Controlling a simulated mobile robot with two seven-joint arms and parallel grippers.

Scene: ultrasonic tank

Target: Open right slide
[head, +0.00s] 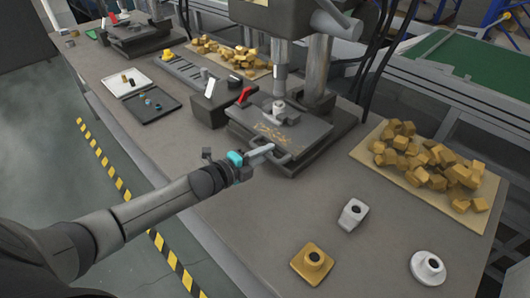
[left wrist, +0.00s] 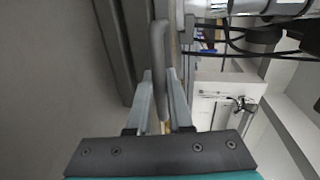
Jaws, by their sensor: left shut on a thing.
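The right slide (head: 310,132) is a dark flat plate under the nearer press, with light brown crumbs on top. Its grey bar handle (head: 283,159) sticks out at the front edge. My left gripper (head: 264,151) reaches in from the left and is shut on this handle. In the left wrist view the handle (left wrist: 158,55) runs between the two fingers of the left gripper (left wrist: 161,78). The part of the handle between the fingers is partly hidden in the head view. My right gripper is not in view.
A board of yellow blocks (head: 435,165) lies right of the press. A white part (head: 353,214), a yellow part (head: 312,262) and a white round part (head: 428,267) stand on the front of the table. A black tray (head: 140,112) lies to the left. A second press stands farther back.

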